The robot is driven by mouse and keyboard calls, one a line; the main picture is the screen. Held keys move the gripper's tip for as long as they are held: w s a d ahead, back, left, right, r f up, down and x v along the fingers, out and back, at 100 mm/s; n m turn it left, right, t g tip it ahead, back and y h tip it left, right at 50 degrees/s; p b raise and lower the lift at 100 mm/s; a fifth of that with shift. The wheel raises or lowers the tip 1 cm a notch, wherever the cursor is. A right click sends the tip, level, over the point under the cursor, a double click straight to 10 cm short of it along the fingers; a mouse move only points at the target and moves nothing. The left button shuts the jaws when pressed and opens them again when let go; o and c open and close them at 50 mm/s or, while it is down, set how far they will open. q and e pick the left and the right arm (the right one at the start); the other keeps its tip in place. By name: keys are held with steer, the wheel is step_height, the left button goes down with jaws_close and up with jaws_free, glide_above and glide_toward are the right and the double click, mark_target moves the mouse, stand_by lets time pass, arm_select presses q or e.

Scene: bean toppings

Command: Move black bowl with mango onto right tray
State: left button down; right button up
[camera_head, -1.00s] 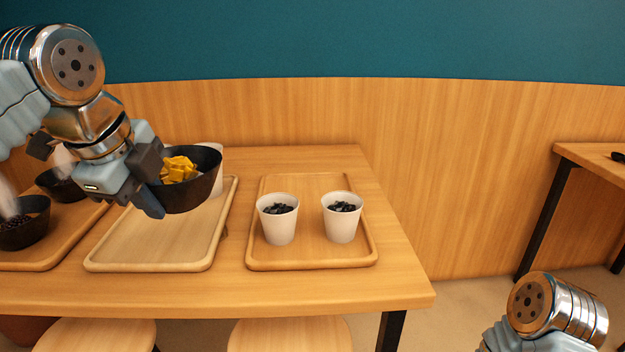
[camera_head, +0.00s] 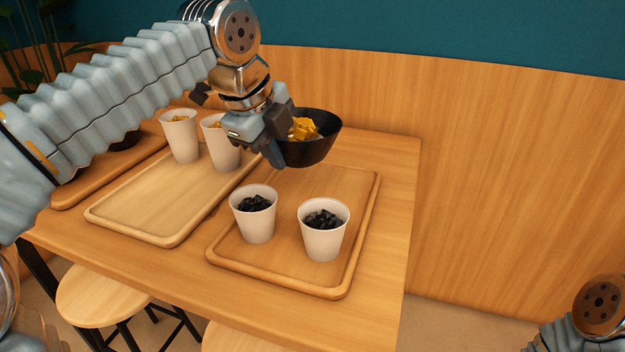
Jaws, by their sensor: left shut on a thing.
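The black bowl (camera_head: 318,150) holds yellow mango cubes (camera_head: 302,129). My left gripper (camera_head: 277,142) is shut on the left side of the bowl's wall and holds it, nearly level, over the far part of the right tray (camera_head: 352,245). I cannot tell how high the bowl is above the tray. Two white cups with black topping, a left one (camera_head: 257,220) and a right one (camera_head: 323,236), stand on the near half of that tray. My right arm shows at the lower right corner, but its gripper is out of view.
The middle tray (camera_head: 137,224) bears two white cups with yellow topping, (camera_head: 182,143) one left and one right, at its far end. The left tray (camera_head: 68,199) is partly hidden by my left arm. Stools (camera_head: 100,295) stand below the table's front edge.

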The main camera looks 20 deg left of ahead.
arm_select(q)
glide_toward(311, 193)
steer(key=shift+w+d+f, duration=0.35)
steer(key=shift+w+f, duration=0.3)
steer(key=shift+w, duration=0.2)
steer(key=shift+w+f+b, duration=0.15)
steer(key=shift+f+b, duration=0.2)
steer(key=shift+f, duration=0.6)
steer(key=shift+w+f+b, duration=0.2)
steer(key=shift+f+b, duration=0.1)
steer(key=shift+f, duration=0.65)
steer(key=shift+f, duration=0.1)
steer(key=c, duration=1.7)
jaws_free()
steer(key=shift+f, duration=0.1)
steer(key=o, duration=0.4)
